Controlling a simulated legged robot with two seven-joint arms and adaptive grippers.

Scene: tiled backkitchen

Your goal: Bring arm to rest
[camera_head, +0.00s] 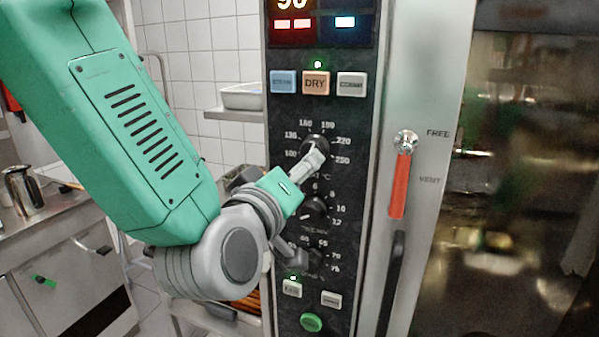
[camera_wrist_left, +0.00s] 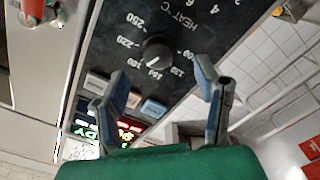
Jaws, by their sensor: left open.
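My left arm comes in from the left, and its left gripper (camera_head: 302,208) is in front of the oven's dark control panel (camera_head: 289,222). In the left wrist view the left gripper (camera_wrist_left: 160,78) is open, its two fingers spread with nothing between them. The heat knob (camera_wrist_left: 157,50) lies beyond the gap between the fingertips. In the head view one finger overlaps the heat knob (camera_head: 316,143); I cannot tell whether it touches. My right gripper is not in view.
Below the heat knob are another knob (camera_head: 316,207) and a lower one. STEAM, DRY (camera_head: 316,83) and a third button sit above, under a lit display. A red-orange lever (camera_head: 400,185) and a dark handle (camera_head: 393,280) stand right of the panel. A steel counter (camera_head: 50,212) is at left.

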